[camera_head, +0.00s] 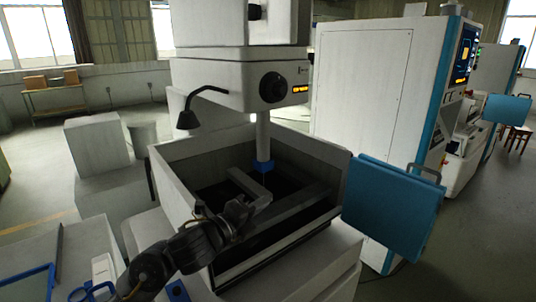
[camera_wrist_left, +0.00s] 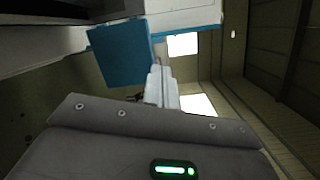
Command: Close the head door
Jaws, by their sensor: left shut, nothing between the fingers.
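A blue door panel (camera_head: 392,208) with a dark handle at its top stands swung out at the right front corner of the near machine's tank (camera_head: 180,185). It is the only door-like panel I see on this machine, and I cannot tell for sure that it is the head door. A blue panel also shows in the left wrist view (camera_wrist_left: 121,56). My left gripper (camera_head: 242,207) is over the tank's front left part, left of the blue panel and apart from it. It is shut and empty. My right gripper is not in view.
The white machine head (camera_head: 225,82) with a black knob and a lamp arm (camera_head: 195,108) hangs over the tank. A white cabinet (camera_head: 362,85) stands behind the blue panel. A table with blue-handled tools (camera_head: 92,290) is at the lower left.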

